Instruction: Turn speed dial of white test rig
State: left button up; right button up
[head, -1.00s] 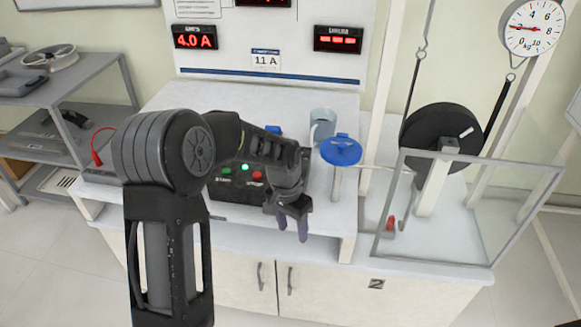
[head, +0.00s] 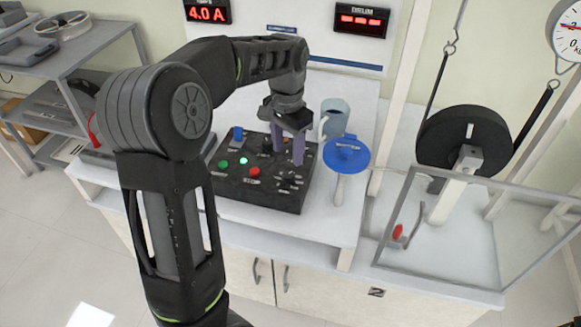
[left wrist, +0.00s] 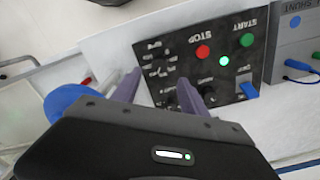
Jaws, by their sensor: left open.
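The black control box (head: 240,195) of the rig sits on the white bench. It carries a green button (head: 223,164), a lit green lamp (head: 243,160), a red button (head: 254,171) and a blue switch (head: 238,134). A dark dial (head: 289,179) with white marks around it is at the box's right front. My left gripper (head: 287,156) is open and points down over the box's right part, its purple fingers partly covering the panel. In the left wrist view the fingers (left wrist: 158,86) stand apart over the marked dial area; contact is unclear. My right gripper is not in view.
A blue round-topped post (head: 347,154) and a grey mug (head: 335,118) stand close right of the gripper. Farther right are a black drum (head: 462,143), a clear guard frame (head: 412,178) and a hanging scale (head: 571,32). A grey shelf (head: 75,70) stands left.

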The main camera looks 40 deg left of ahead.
aim_at(289, 174)
pick_arm(q)
jog(key=shift+w+f, duration=0.1)
jog(key=shift+f, duration=0.25)
notch_tip(289, 174, down, 7)
jog(key=shift+f, duration=0.1)
jog(key=shift+c, duration=0.5)
grip_shut()
